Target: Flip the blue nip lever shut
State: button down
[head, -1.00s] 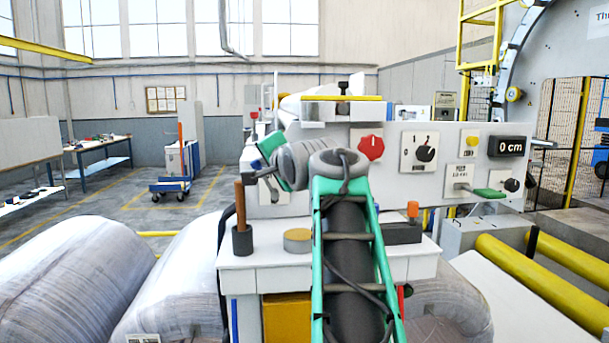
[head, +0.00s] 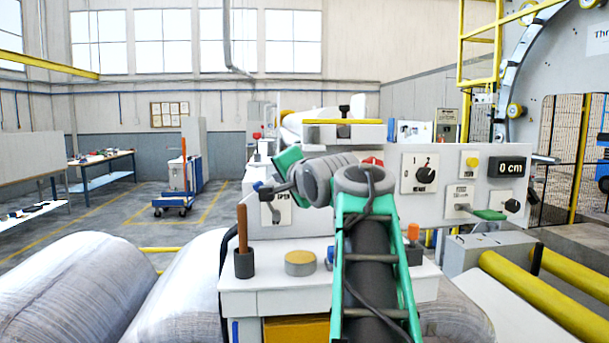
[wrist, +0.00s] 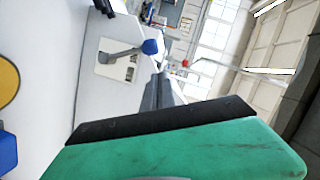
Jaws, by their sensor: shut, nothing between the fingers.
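The blue nip lever (wrist: 150,47) is a grey lever with a blue knob on a pale plate, upper left of centre in the wrist view. In the head view its plate (head: 275,212) is on the left end of the white control panel, with a blue tip showing beside my arm. My gripper (wrist: 158,90) is shut and empty, its dark fingers below the knob in the wrist picture. They appear apart from the lever, though depth is hard to judge.
The control panel (head: 455,170) carries a black selector (head: 424,174), a yellow button (head: 472,160) and a green-handled lever (head: 489,214). A brown-handled tool stands in a dark cup (head: 243,263) on the white ledge, beside a round yellow-topped tin (head: 300,262). Large wrapped rolls (head: 70,285) lie at left.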

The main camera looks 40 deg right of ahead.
jog(key=b+v, duration=0.2)
jog(key=v, duration=0.8)
jog(key=shift+a, duration=0.15)
